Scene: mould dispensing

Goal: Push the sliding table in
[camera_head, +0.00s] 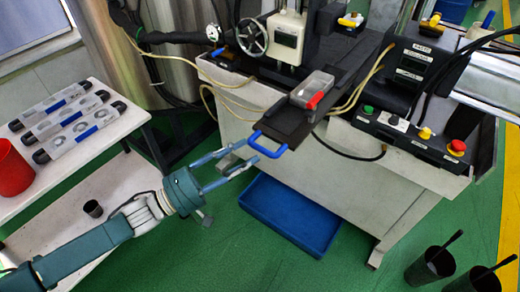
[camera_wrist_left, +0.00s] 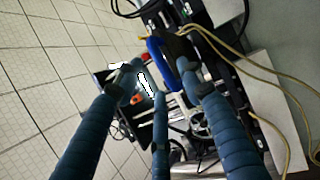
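The sliding table (camera_head: 284,124) is a dark plate sticking out of the front of the machine toward the lower left. A blue loop handle (camera_head: 268,150) is on its outer end. A grey mould with a red part (camera_head: 312,92) sits on the plate. My left gripper (camera_head: 247,152) is open and empty, with its fingers spread just left of the handle. In the left wrist view, the handle (camera_wrist_left: 155,50) shows beyond the fingers of my left gripper (camera_wrist_left: 160,70). I cannot tell whether a finger touches it. My right gripper is not in view.
The machine body (camera_head: 330,165) stands behind and right, with a button panel (camera_head: 410,130) on top. A blue bin (camera_head: 290,215) lies on the floor below. A white table (camera_head: 90,150) with moulds and a red cup (camera_head: 13,168) is at left. Black cups (camera_head: 430,266) stand lower right.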

